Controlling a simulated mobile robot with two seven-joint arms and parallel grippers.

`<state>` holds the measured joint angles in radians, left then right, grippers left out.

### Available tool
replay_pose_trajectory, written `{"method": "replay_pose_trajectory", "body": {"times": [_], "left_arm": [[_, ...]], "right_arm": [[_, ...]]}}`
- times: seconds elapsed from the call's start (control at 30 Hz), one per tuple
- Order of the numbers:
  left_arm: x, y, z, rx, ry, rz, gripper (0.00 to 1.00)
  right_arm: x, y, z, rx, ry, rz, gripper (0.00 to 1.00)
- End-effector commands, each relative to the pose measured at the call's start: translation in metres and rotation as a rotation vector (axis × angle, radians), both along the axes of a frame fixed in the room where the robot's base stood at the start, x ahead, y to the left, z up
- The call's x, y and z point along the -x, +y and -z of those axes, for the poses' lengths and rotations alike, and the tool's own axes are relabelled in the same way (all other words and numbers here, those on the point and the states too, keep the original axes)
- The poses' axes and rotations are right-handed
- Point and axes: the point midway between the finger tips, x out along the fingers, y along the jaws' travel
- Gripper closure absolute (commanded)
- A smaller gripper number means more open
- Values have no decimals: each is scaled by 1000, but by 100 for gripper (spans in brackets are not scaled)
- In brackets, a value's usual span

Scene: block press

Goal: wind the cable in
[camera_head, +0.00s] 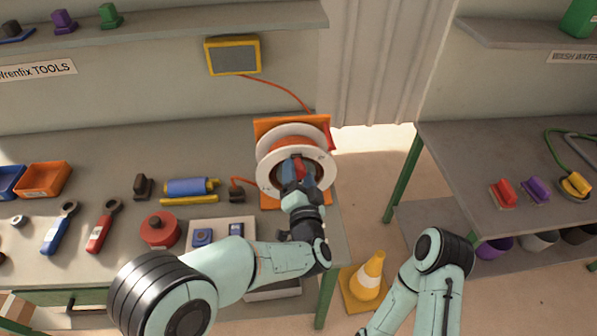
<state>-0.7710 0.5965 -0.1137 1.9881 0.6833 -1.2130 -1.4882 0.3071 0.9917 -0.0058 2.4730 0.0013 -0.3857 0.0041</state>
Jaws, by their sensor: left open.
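The cable reel (264,167) is a white-flanged drum with orange cable wound on it, in an orange stand (262,125) at the right end of the left bench. A red part, perhaps its handle, shows between the fingers of my left gripper (299,170). That gripper is open at the reel's face; whether it touches the red part I cannot tell. An orange cable (285,91) runs from a yellow-framed screen on the wall to the stand.
The bench holds a red round tin (160,230), a blue roll (190,187), a grey tray (222,233) and several tools. A traffic cone (369,276) stands on the floor between the benches. The right bench (450,160) has free room at its back left.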

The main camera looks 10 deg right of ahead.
Motion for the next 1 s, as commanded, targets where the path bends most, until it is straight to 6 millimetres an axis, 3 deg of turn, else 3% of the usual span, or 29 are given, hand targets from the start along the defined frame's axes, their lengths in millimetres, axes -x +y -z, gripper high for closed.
{"method": "replay_pose_trajectory", "body": {"times": [0.3,0.5,0.7,1.0], "left_arm": [[73,-1,3,-1,2,4,35],[105,-1,2,-2,1,3,35],[116,0,1,-3,1,2,35],[116,0,1,-3,1,2,35]], "right_arm": [[14,0,22,0,16,0,35],[16,0,27,0,19,0,35],[17,0,28,0,19,0,35],[17,0,28,0,19,0,35]]}}
